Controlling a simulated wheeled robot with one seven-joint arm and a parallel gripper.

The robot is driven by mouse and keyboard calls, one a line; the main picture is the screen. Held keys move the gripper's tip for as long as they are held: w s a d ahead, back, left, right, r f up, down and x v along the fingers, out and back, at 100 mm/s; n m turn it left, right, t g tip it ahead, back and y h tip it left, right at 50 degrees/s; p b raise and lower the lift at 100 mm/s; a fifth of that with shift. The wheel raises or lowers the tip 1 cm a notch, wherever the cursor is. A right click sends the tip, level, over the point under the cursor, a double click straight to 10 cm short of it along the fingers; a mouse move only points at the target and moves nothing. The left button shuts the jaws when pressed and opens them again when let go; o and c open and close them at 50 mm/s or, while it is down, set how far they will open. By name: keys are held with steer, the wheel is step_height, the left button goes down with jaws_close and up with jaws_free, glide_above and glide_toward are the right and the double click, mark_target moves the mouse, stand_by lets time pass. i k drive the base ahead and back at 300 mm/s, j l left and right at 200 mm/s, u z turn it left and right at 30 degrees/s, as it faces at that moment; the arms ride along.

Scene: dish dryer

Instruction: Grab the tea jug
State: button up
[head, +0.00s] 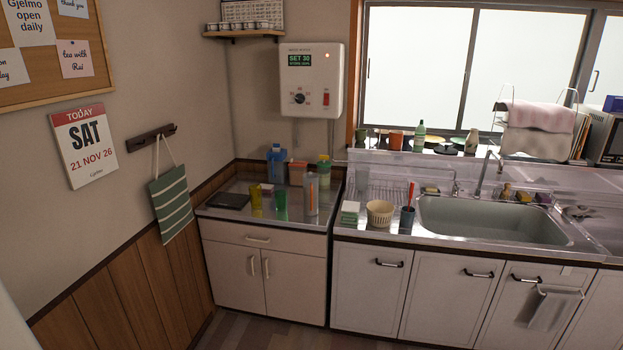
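No gripper of mine shows in this view. On the low cabinet's metal top (232,208), a tall clear-grey container with an orange strip (311,196) stands upright near the front right corner. It looks most like the tea jug, but it is too small to be sure. A blue jug-like bottle (277,166) stands behind it at the back left, against the wall. A green cup (281,205) and a yellow cup (256,197) stand left of the clear container.
A dark flat item (228,201) lies left. On the higher counter to the right are a cream basket (380,213), a dark cup (407,220) and a sink (490,220). Floor (290,339) shows in front.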

mark_target(310, 180)
steer(key=i+u, duration=0.15)
steer(key=i, duration=0.5)
steer(key=i+l+u, duration=0.1)
steer(key=i, duration=0.5)
steer(key=i+l+u, duration=0.15)
steer(key=i+u, duration=0.3)
steer(key=i+l+u, duration=0.3)
steer(key=u, duration=0.2)
steer(key=i+l+u, duration=0.3)
steer(key=u, duration=0.15)
steer(key=i+l+u, duration=0.15)
steer(key=l, duration=0.2)
steer(key=i+l+u, duration=0.1)
steer(key=l, duration=0.25)
